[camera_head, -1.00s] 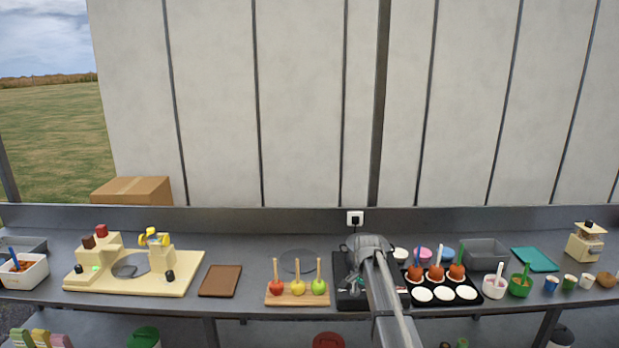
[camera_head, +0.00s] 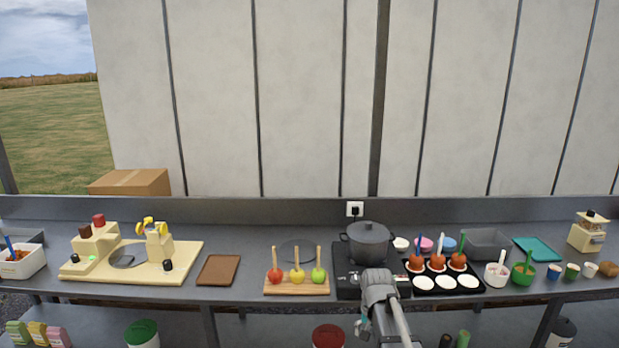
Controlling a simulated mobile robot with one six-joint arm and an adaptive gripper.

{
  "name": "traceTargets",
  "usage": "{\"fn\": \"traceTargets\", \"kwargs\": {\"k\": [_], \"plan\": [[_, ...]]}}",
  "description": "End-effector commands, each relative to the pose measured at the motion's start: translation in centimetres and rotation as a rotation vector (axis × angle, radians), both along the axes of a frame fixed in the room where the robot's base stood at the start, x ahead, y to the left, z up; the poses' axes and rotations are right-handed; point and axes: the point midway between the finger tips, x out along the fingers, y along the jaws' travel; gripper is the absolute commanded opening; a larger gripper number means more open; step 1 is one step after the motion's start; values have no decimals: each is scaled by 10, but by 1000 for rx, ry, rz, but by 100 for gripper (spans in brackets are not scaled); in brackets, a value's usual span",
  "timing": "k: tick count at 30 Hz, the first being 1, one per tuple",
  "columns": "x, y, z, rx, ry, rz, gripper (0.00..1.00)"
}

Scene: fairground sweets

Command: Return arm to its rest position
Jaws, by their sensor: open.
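My gripper (camera_head: 362,328) is at the end of my arm (camera_head: 385,300), low in front of the counter's front edge by the hob. Its jaws are small in the picture and look empty and open. The dark lidded pot (camera_head: 368,243) stands on the black hob (camera_head: 346,284), behind and above my gripper. My wrist hides part of the hob's front. Nothing is seen hanging from or touching the jaws.
Right of the hob, a black tray (camera_head: 423,292) holds coated apples (camera_head: 437,263) and white rounds. Left, a wooden board (camera_head: 297,290) holds three plain apples on sticks. A brown tray (camera_head: 219,270) lies farther left. Tubs, including a red-lidded one (camera_head: 328,337), stand below the counter.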

Motion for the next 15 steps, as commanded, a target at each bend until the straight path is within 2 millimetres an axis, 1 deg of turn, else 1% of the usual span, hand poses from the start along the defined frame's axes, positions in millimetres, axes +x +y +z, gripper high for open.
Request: {"fn": "traceTargets", "kwargs": {"k": [1,3,6,10,12,15], "plan": [[-30,0,-14,0,0,50,87],[-55,1,-22,0,0,120,87],[-86,1,-32,0,0,212,87],[-114,1,-41,-1,1,303,87],[-124,1,-44,-1,1,336,87],[-130,2,-45,-1,1,362,87]]}}
